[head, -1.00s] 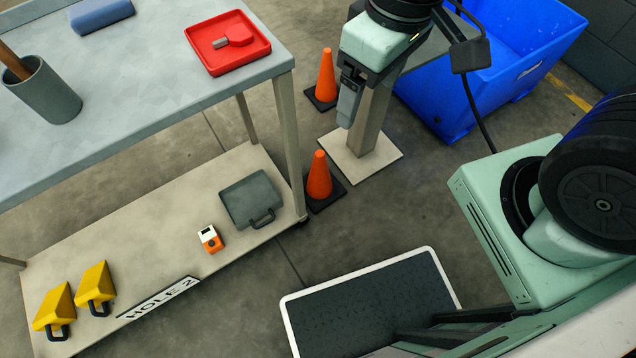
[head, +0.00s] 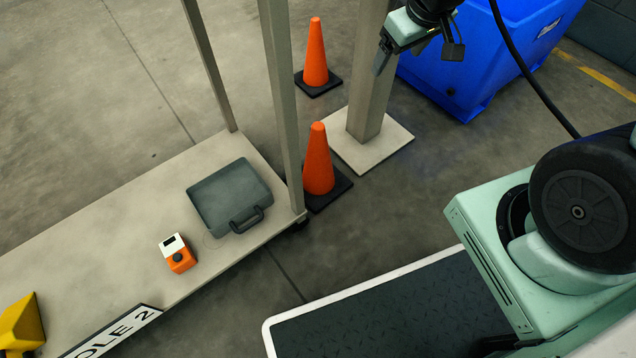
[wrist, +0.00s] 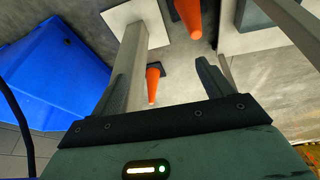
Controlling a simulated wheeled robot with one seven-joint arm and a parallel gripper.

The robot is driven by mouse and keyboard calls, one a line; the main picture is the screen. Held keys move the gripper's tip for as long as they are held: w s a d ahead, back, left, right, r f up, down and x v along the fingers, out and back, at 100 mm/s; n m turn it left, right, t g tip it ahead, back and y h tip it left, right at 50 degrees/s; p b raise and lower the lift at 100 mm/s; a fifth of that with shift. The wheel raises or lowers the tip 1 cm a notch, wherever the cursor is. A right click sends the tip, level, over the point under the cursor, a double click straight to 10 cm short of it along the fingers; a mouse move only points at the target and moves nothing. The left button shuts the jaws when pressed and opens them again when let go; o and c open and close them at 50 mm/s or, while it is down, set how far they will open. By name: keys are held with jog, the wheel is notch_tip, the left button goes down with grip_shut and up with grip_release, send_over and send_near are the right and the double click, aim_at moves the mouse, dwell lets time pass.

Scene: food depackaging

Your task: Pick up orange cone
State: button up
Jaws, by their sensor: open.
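Two orange cones with dark square bases stand upright on the floor in the head view. The front orange cone (head: 318,162) is beside the shelf leg, and the back orange cone (head: 315,55) is beyond it, left of the post. In the wrist view, the back cone (wrist: 153,84) shows between my fingers but well beyond them. The front cone (wrist: 188,14) is at the top edge, partly cut off. My gripper (head: 400,56) is open and empty, at the upper right in front of the post. It touches neither cone; its open fingers also show in the wrist view (wrist: 161,75).
A post (head: 369,85) on a pale base plate (head: 378,150) stands right of the cones. A blue bin (head: 480,75) is behind at right. The low shelf (head: 130,215) at left holds a grey case (head: 228,196) and an orange-and-white device (head: 178,254).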

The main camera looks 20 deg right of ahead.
jog(key=w+d+f+n+t+b, duration=0.1)
jog(key=w+d+f, duration=0.2)
jog(key=w+f, duration=0.3)
jog(key=w+d+f+n+t+b, duration=0.1)
jog(key=w+d+f+b, duration=0.15)
jog(key=f, duration=0.45)
jog(key=n+t+y, duration=0.5)
jog(key=n+y, duration=0.1)
jog(key=y, duration=0.8)
send_near(327, 147)
jog(key=b+x, duration=0.4)
jog(key=x, duration=0.5)
jog(key=shift+w+b+x, duration=0.2)
jog(key=shift+b+x, duration=1.85)
jog(key=shift+x, duration=0.85)
jog(key=shift+d+r, duration=0.2)
jog(key=shift+r, duration=0.1)
grip_shut()
